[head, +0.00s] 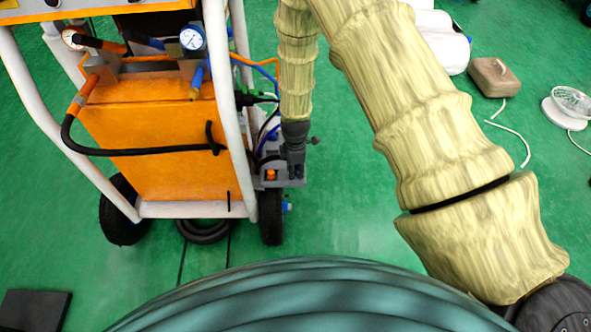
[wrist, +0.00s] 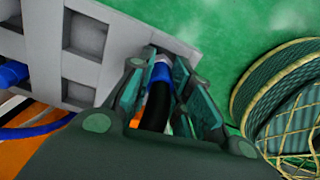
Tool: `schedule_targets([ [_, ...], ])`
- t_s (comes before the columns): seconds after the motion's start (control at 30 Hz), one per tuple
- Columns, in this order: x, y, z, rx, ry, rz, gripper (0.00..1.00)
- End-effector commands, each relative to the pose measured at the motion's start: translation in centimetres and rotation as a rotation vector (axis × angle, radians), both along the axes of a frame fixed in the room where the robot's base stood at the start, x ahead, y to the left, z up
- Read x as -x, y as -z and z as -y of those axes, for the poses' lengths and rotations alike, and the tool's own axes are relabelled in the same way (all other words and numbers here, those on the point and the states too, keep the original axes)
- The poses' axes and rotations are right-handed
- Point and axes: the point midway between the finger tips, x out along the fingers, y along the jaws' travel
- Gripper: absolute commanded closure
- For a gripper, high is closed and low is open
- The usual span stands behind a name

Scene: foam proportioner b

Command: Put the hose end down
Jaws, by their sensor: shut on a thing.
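My gripper (head: 295,165) points down at the right side of the cart, over a grey block (head: 284,183) low on it. In the wrist view my gripper (wrist: 164,66) is shut on the hose end, a black hose with a blue collar (wrist: 160,74). The hose end lies between the fingers, close beside the edge of the grey block (wrist: 130,35), which has square recesses. Whether the hose end touches the block I cannot tell. In the head view the fingers and arm mostly hide the hose end.
The cart has an orange box (head: 150,150), a white tube frame (head: 235,110), gauges and dark wheels. Blue and orange hoses run near my gripper. Green floor (head: 345,190) is clear right of the cart.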

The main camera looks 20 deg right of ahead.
Motion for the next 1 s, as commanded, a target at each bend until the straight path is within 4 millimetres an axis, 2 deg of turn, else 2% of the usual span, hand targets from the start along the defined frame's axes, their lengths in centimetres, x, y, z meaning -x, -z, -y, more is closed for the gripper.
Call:
schedule_targets([
  [0.03, 0.1, 0.2, 0.0, 0.0, 0.0, -0.001, 0.77],
  [0.17, 0.1, 0.2, 0.0, 0.0, 0.0, -0.002, 0.55],
  [0.57, 0.0, -0.4, 0.0, 0.0, 0.001, 0.0, 0.55],
  [0.73, 0.0, -2.5, 0.0, 0.0, 0.0, 0.001, 0.55],
  [1.0, 0.0, -7.5, 0.0, 0.0, 0.001, 0.002, 0.55],
])
